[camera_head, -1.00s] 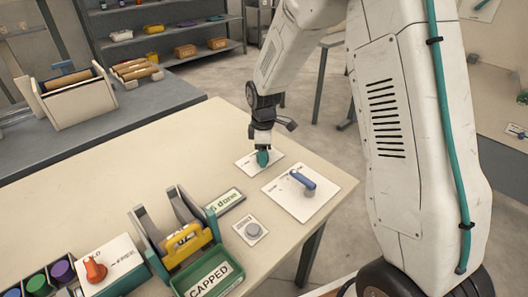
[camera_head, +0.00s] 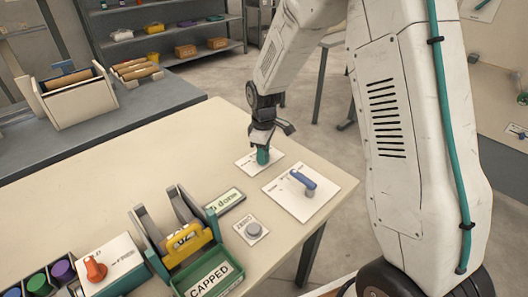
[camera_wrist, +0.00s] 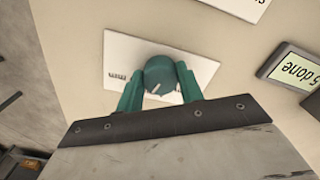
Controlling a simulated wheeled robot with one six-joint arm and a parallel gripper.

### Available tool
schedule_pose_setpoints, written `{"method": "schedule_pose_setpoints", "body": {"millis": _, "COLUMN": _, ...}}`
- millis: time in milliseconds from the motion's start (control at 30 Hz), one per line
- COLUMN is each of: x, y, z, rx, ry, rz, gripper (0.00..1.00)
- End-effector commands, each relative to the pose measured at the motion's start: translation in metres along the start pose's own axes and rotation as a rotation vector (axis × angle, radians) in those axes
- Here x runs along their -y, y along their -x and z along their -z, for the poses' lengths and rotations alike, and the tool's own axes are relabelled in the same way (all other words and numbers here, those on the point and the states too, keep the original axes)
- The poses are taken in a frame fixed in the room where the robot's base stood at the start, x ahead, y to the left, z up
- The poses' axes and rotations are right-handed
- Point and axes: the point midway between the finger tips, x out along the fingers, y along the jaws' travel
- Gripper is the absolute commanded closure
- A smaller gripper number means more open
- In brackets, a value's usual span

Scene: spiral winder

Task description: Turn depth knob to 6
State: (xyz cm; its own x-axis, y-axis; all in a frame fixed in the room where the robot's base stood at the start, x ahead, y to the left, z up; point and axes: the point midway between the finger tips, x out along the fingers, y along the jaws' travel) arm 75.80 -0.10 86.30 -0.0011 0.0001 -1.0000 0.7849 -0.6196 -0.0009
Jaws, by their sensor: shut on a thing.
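The teal round knob (camera_wrist: 160,68) has a white pointer line and stands on a white plate (camera_wrist: 205,68) with small dark print at its left side. I cannot read its setting. My gripper (camera_wrist: 159,84) is shut on the knob, one teal finger on each side. In the head view my gripper (camera_head: 263,149) points down at the plate (camera_head: 245,161) near the far right edge of the table, and its fingers mostly hide the knob.
A blue lever (camera_head: 303,181) on a white plate stands close by on the right. A small display (camera_head: 225,201) reads "5 done". A grey round button (camera_head: 253,230), a green "CAPPED" tray (camera_head: 210,281) and a red knob (camera_head: 95,268) are nearer. The table's left middle is clear.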

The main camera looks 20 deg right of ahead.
Motion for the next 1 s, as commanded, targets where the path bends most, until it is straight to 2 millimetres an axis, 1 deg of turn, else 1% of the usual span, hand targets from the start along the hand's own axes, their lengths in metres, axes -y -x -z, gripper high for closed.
{"method": "schedule_pose_setpoints", "body": {"millis": 300, "x": -0.0006, "y": 0.0013, "z": 0.0006, "rx": -0.003, "ry": -0.299, "rz": -0.003, "gripper": 0.86}}
{"method": "schedule_pose_setpoints", "body": {"millis": 600, "x": -0.0001, "y": 0.0015, "z": 0.0011, "rx": -0.004, "ry": -0.554, "rz": -0.003, "gripper": 0.86}}
{"method": "schedule_pose_setpoints", "body": {"millis": 800, "x": 0.0001, "y": 0.0016, "z": 0.0015, "rx": -0.004, "ry": -0.677, "rz": -0.003, "gripper": 0.86}}
{"method": "schedule_pose_setpoints", "body": {"millis": 1000, "x": 0.0002, "y": 0.0017, "z": 0.0018, "rx": -0.005, "ry": -0.751, "rz": -0.003, "gripper": 0.86}}
